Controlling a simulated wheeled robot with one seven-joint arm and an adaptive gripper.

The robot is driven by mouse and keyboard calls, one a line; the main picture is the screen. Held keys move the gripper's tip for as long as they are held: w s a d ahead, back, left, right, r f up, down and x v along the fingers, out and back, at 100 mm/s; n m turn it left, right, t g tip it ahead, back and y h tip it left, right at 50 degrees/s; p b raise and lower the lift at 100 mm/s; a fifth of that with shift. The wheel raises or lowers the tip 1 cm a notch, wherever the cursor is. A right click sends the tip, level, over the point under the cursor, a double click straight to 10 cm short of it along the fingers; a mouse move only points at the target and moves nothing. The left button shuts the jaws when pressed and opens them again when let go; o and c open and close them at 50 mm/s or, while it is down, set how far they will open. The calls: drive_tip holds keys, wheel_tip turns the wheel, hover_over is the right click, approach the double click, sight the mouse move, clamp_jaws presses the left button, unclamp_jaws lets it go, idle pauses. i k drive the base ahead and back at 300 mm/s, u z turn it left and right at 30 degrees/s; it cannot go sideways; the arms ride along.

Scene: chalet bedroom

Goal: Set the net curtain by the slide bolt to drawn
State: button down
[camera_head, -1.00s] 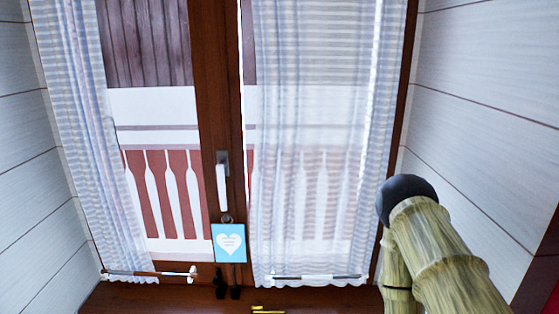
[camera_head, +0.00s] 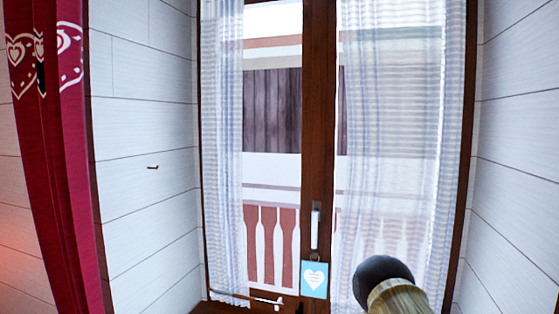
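Two net curtains hang over the window. The left net curtain (camera_head: 222,150) is bunched into a narrow strip at the left side, leaving the glass to its right bare. The right net curtain (camera_head: 392,130) is spread across most of its pane. A white handle (camera_head: 315,229) is on the middle window post. My gripper is not in view.
A blue card with a white heart (camera_head: 314,279) hangs below the handle. A red curtain (camera_head: 62,150) hangs at the far left. A small dark fitting (camera_head: 153,167) sits on the white panelled wall (camera_head: 140,90).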

sight(243, 154)
drive_tip(key=u, duration=2.35)
drive_tip(key=i, duration=0.1)
drive_tip(key=z, duration=1.65)
drive_tip(key=i, duration=1.15)
drive_tip(key=z, duration=1.15)
drive_tip(key=i, duration=0.75)
drive_tip(key=z, duration=0.75)
